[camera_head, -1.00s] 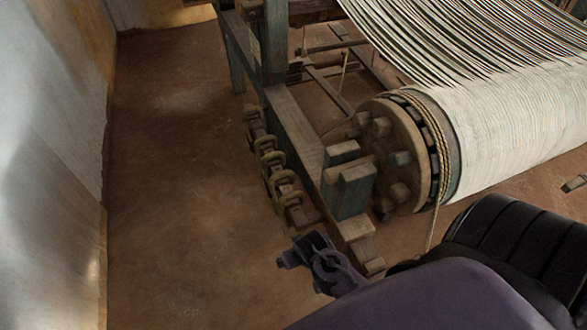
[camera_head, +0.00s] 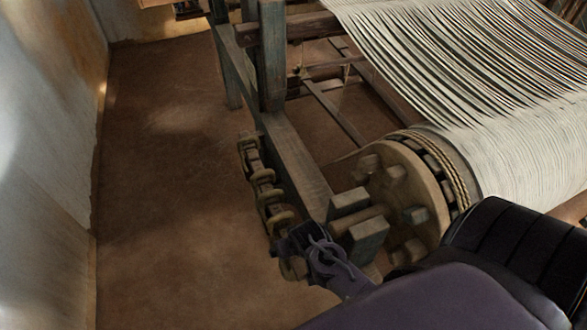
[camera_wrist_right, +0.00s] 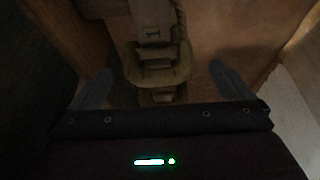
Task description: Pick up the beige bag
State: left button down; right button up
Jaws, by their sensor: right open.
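I cannot make out a beige bag for certain in either view. My right gripper (camera_head: 300,243) is at the lower end of a row of beige-brown rings (camera_head: 264,187) beside the loom's side beam, overlapping the lowest ones in the head view. In the right wrist view my right gripper (camera_wrist_right: 160,78) is open, its two fingers spread. I cannot tell whether the fingers touch anything. My left gripper is not in view.
The wooden loom frame (camera_head: 294,165) and its round toothed roller end (camera_head: 425,180) stand close to my right arm. White warp threads (camera_head: 460,70) stretch across the upper right. Bare brown floor (camera_head: 165,200) lies open between the loom and the left wall (camera_head: 45,170).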

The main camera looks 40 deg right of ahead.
jog(key=x, duration=0.4)
jog(key=shift+w+d+r, duration=0.15)
jog(key=shift+w, duration=0.1)
jog(key=shift+w+f, duration=0.15)
jog(key=shift+f, duration=0.3)
jog(key=c, duration=1.6)
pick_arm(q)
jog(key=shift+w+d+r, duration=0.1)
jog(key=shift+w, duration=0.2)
pick_arm(e)
jog(key=shift+w+d, duration=0.1)
jog(key=shift+w, duration=0.05)
jog(key=shift+c, duration=0.7)
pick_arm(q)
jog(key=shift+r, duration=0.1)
pick_arm(e)
jog(key=shift+r, duration=0.25)
